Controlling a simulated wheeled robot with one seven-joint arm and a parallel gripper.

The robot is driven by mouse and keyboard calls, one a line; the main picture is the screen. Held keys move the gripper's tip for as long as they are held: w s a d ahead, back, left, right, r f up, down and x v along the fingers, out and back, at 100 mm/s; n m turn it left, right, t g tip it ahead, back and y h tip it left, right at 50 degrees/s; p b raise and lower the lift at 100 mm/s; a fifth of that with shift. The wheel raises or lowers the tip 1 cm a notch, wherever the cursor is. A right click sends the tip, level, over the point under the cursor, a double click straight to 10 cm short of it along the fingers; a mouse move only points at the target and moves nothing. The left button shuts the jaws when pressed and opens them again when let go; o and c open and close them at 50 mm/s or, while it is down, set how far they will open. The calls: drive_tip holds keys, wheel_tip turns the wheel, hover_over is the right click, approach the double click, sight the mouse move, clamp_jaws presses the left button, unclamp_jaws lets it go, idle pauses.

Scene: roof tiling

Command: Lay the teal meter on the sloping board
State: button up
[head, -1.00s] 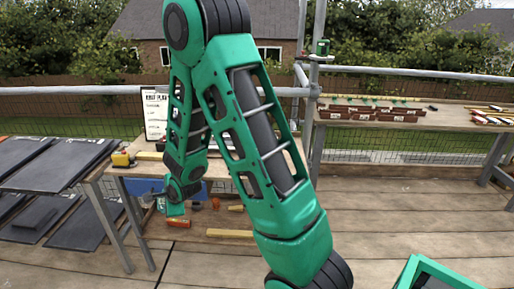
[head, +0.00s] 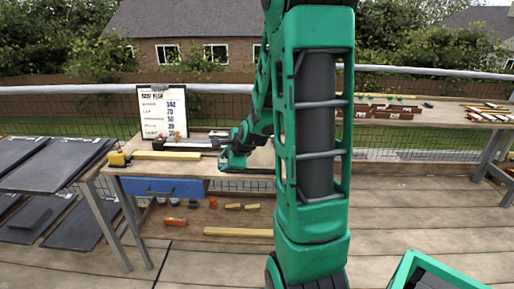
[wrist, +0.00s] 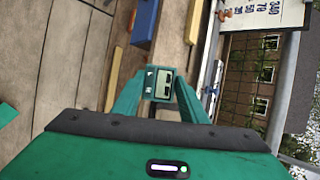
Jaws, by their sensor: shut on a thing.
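The teal meter (wrist: 151,82) has a small grey display and sits between the fingers of my gripper (wrist: 160,96) in the wrist view. My gripper is shut on it. In the head view my gripper (head: 230,160) is at the right part of the wooden workbench, about level with its top; the meter cannot be told apart from the teal gripper there. I cannot tell for sure which surface is the sloping board; dark flat slabs (head: 60,160) lie tilted at the far left, apart from my gripper.
A clipboard with a written sheet (head: 161,108) stands at the back of the workbench (head: 130,170). A yellow tape measure (head: 117,158) lies at its left end. A blue drawer (head: 165,188) hangs below. Loose items lie on the lower shelf. Another bench (head: 455,117) stands at right.

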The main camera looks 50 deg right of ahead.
drive_tip(key=s+d+r, duration=0.6)
drive_tip(key=s+d, duration=0.2)
drive_tip(key=s, duration=0.1)
drive_tip(key=shift+m+h, duration=0.3)
drive_tip(key=shift+h, duration=0.1)
drive_tip(key=shift+w+d+f, duration=1.1)
drive_tip(key=shift+d+f, duration=0.1)
drive_tip(key=shift+f, duration=0.5)
drive_tip(key=shift+w+d+f, duration=1.1)
drive_tip(key=shift+d+f, duration=0.15)
drive_tip(key=shift+f, duration=0.5)
drive_tip(key=shift+w+d+f, duration=1.1)
drive_tip(key=shift+d+f, duration=0.1)
drive_tip(key=shift+f, duration=0.5)
